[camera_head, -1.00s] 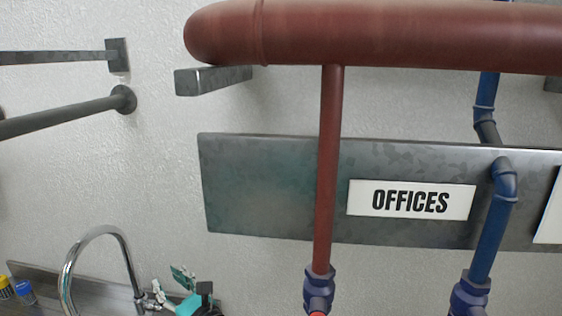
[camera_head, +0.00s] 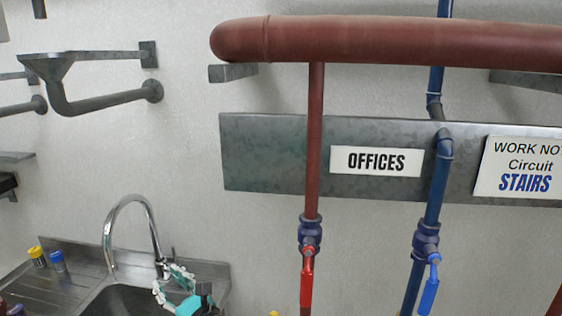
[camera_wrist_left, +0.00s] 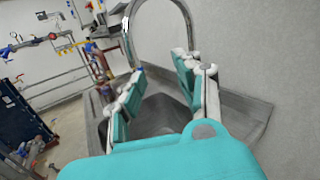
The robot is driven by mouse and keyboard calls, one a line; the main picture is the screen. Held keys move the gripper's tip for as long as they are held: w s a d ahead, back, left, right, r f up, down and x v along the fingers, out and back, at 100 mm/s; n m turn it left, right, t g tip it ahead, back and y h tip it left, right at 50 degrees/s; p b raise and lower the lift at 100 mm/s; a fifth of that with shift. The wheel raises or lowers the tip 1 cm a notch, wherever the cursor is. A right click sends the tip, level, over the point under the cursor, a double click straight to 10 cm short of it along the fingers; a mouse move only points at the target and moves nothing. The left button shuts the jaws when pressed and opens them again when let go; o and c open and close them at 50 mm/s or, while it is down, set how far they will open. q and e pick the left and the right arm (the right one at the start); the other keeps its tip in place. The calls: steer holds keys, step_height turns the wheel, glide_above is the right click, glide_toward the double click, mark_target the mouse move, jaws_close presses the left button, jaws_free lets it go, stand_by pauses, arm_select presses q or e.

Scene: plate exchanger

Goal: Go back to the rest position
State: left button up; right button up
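My left gripper (camera_head: 180,288), teal and white, shows at the bottom of the head view, in front of the sink, partly cut off by the lower edge. In the left wrist view the left gripper (camera_wrist_left: 160,66) has its two fingers well apart with nothing between them. The sink basin and tap lie beyond the fingers. My right gripper is in neither view.
A metal sink (camera_head: 88,262) with a curved tap (camera_head: 128,200) stands close to my left gripper. A yellow-capped and a blue-capped small container (camera_head: 57,261) sit on its drainer. A red-handled valve (camera_head: 307,278) and a blue-handled valve (camera_head: 429,288) hang on pipes to the right.

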arm_select(q)
steer(key=s+d+f+n+g+h, duration=0.2)
steer(key=s+f+n+g+h, duration=0.5)
steer(key=s+f, duration=0.8)
steer(key=s+d+f+n+g+h, duration=0.1)
steer(key=s+f+n+h, duration=0.25)
steer(key=s+n, duration=0.5)
steer(key=s+d+f+n+g+h, duration=0.15)
steer(key=s+n+h, duration=0.25)
steer(key=s+n, duration=0.45)
step_height(320, 180, down, 30)
steer(key=b, duration=0.5)
steer(key=s+a+f+g+b, duration=0.1)
steer(key=s+a+f+b, duration=0.1)
steer(key=s+f, duration=0.7)
steer(key=s+a+f+m+g+b, duration=0.1)
steer(key=s+a+f+b, duration=0.1)
steer(key=s+f, duration=0.7)
step_height(320, 180, down, 5)
steer(key=shift+b, duration=0.5)
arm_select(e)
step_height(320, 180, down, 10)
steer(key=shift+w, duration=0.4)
